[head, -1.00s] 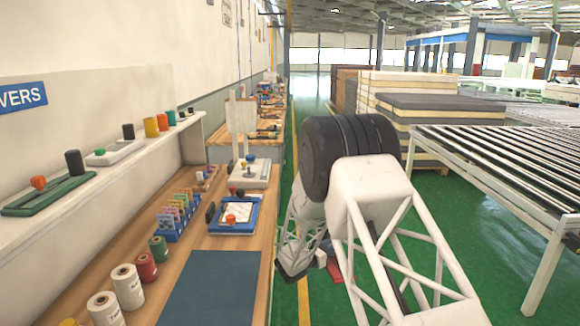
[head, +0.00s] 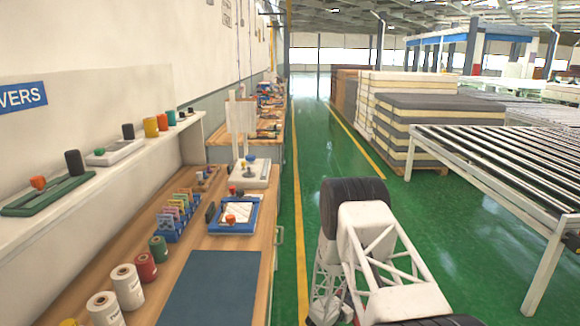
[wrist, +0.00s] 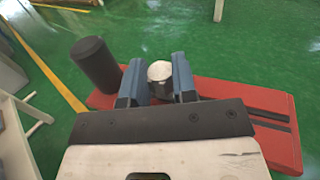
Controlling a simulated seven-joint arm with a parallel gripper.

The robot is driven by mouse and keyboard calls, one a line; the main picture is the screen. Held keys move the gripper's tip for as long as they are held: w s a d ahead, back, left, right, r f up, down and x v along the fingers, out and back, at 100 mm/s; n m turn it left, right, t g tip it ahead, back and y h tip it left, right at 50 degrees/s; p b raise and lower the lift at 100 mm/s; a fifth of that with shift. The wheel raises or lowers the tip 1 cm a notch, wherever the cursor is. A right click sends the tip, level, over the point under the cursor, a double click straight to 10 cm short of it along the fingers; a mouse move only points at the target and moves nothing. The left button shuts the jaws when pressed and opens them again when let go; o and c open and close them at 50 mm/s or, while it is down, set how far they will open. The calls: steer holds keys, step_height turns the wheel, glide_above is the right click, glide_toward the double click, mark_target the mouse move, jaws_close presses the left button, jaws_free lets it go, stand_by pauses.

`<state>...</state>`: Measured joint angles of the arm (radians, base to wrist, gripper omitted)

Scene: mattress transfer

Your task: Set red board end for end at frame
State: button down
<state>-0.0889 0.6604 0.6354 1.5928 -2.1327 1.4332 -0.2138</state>
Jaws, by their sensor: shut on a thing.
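The red board (wrist: 265,95) shows in the wrist view, stretching across from left to right below my gripper, over the green floor. It has dark stripes near its right end and a dark upright cylinder (wrist: 95,63) near its left end. My gripper (wrist: 158,78) has its two blue fingers closed on either side of a pale round-topped knob on the board. The palm hides the near middle of the board. In the head view my arm hides most of the board. A blue frame (head: 254,217) with a white panel and an orange knob lies on the bench.
The wooden bench (head: 262,262) runs along the left, with a dark blue mat (head: 212,290), spools and a blue rack (head: 172,230). A roller conveyor (head: 500,160) and stacked mattresses (head: 410,130) stand right.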

steer(key=shift+s+a+f, duration=0.15)
steer(key=shift+f, duration=0.05)
steer(key=shift+r, duration=0.1)
steer(key=w+a+r+n+t+y, duration=0.2)
steer(key=a+r+n+t+y, duration=0.1)
steer(key=r, duration=0.7)
steer(key=w+a+r+n+t+y, duration=0.2)
steer(key=r+y, duration=0.4)
steer(key=r, duration=0.4)
steer(key=shift+a+n+t, duration=0.6)
steer(key=shift+a+n, duration=0.4)
steer(key=shift+a, duration=0.05)
steer(key=shift+r, duration=0.1)
stand_by(1.1)
